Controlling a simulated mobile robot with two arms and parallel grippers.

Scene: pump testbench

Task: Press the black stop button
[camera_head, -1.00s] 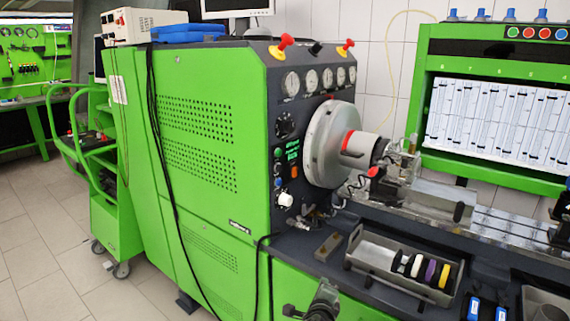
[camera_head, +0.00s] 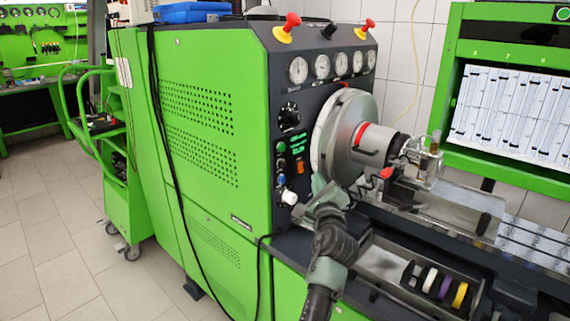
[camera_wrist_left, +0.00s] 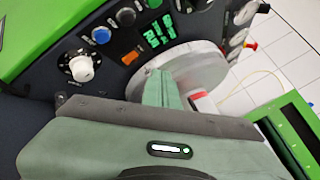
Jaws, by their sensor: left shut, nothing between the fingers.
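The black stop button (camera_head: 281,163) sits on the dark front panel, between a green button (camera_head: 280,147) above and a blue button (camera_head: 281,180) below. In the left wrist view the black button (camera_wrist_left: 126,16) is near the top edge, beside the blue button (camera_wrist_left: 101,35). My left gripper (camera_head: 319,181) is shut and empty, in front of the panel, right of and a little lower than the button in the head view. Its closed fingers (camera_wrist_left: 158,88) show in the wrist view, apart from the button. My right gripper is not in view.
A white knob (camera_head: 289,197) sticks out below the buttons. The large round chuck disc (camera_head: 346,135) is close behind and right of my gripper. An orange switch (camera_head: 300,166) and green display (camera_head: 297,146) are beside the buttons. A grey tray (camera_head: 385,268) holds coloured rings.

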